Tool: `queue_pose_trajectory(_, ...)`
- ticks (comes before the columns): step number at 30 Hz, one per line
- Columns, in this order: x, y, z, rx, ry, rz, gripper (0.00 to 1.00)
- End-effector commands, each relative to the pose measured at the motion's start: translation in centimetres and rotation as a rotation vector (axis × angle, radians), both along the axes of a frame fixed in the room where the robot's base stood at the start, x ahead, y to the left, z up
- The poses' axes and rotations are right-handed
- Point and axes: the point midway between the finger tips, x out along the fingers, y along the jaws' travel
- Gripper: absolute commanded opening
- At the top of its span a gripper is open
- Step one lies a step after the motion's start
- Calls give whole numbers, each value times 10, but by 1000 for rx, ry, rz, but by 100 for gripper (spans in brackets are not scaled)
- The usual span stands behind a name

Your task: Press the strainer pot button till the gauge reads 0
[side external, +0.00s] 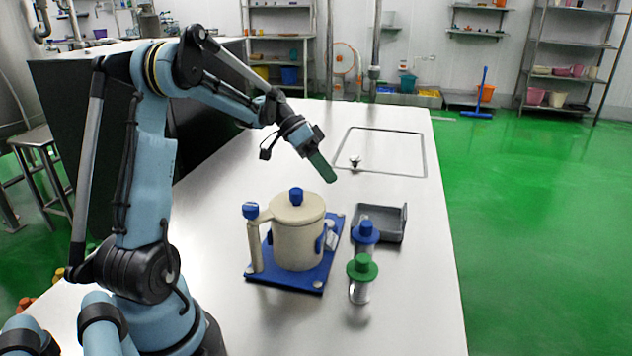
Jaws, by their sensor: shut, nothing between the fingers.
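The cream strainer pot (298,240) stands upright on a blue base plate (285,278) in the middle of the table. One blue knob (296,195) sits on top of its lid. Another blue cap (250,210) tops the upright post at its left; I cannot tell which one is the button. A small pale panel (331,241) at the pot's right may be the gauge, but no reading is legible. My gripper (328,175) has green fingers, shut and empty. It is in the air, above the pot in the picture and touching nothing.
Two clear containers stand right of the pot, one with a blue top (365,231) and one with a green top (361,267). A grey tray (392,232) lies behind them. A rectangular outline (380,130) marks the far tabletop. The right front is clear.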

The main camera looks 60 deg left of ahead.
Motion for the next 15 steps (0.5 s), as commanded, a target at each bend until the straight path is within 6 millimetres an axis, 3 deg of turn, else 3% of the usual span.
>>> queue_pose_trajectory(5,1,0,-10,1,1,1,0)
queue_pose_trajectory(15,1,0,-53,1,1,1,0)
